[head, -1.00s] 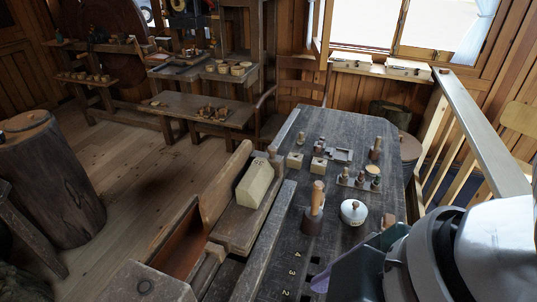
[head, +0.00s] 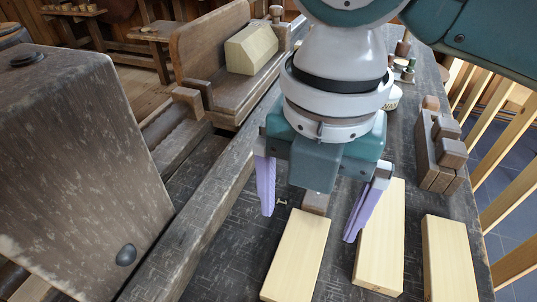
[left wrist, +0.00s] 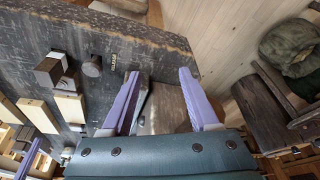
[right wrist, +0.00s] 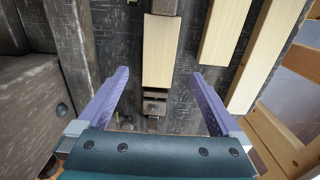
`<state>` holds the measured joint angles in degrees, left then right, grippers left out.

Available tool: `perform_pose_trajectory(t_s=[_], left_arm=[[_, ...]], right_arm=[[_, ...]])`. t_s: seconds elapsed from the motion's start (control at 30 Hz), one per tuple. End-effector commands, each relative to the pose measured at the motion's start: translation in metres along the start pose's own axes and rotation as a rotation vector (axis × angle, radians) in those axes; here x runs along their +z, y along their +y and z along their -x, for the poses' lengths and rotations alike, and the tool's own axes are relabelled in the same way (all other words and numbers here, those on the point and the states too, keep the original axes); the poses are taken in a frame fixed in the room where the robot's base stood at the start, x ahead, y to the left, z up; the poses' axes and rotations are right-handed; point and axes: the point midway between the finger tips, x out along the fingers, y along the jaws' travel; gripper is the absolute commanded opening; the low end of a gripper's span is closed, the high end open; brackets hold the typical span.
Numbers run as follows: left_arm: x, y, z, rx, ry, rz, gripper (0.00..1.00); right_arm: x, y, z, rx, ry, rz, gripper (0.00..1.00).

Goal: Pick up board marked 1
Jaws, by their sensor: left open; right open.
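Three pale wooden boards lie on the dark bench: a left one (head: 296,255), a middle one (head: 381,240) and a right one (head: 449,260). I cannot read a number on any of them. My right gripper (head: 308,225) is open and empty, pointing down above the far end of the left board. In the right wrist view, one board (right wrist: 157,52) lies ahead between the open fingers (right wrist: 160,75), with a second (right wrist: 226,30) and third (right wrist: 258,62) to its right. My left gripper (left wrist: 158,98) is open and empty in its wrist view, and out of the head view.
A large wooden block (head: 80,170) fills the left of the head view. A plane-like trough holds a pale block (head: 251,48). Small wooden blocks (head: 441,150) stand at the bench's right edge, beside a railing (head: 505,130). Dark bench is bare left of the boards.

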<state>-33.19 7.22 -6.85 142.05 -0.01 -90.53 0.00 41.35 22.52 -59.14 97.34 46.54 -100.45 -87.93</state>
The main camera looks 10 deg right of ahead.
Motion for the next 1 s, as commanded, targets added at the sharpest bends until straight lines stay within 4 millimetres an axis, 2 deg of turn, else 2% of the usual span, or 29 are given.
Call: perform_pose_trajectory(t_s=[0.1,0.37,0.6,0.7,0.9,1.0], left_arm=[[0.001,0.001,-0.003,0.001,0.001,0.001,0.61],[0.002,0.003,-0.008,0.007,0.002,0.008,0.61],[0.004,0.004,-0.015,0.009,0.002,0.010,0.61],[0.005,0.004,-0.016,0.009,0.002,0.010,0.61],[0.005,0.003,-0.016,0.008,0.002,0.008,0.61],[0.005,0.003,-0.016,0.006,0.001,0.006,0.61]], right_arm=[[-0.001,-0.001,-0.020,-0.003,0.003,0.000,1.00],[-0.001,0.000,-0.046,-0.001,0.003,0.000,1.00],[-0.001,0.001,-0.084,-0.001,0.002,-0.004,1.00],[-0.001,0.001,-0.090,0.000,0.001,-0.003,1.00],[-0.001,0.001,-0.090,0.001,0.000,-0.003,1.00],[-0.001,0.001,-0.090,0.001,0.000,-0.003,0.91]])
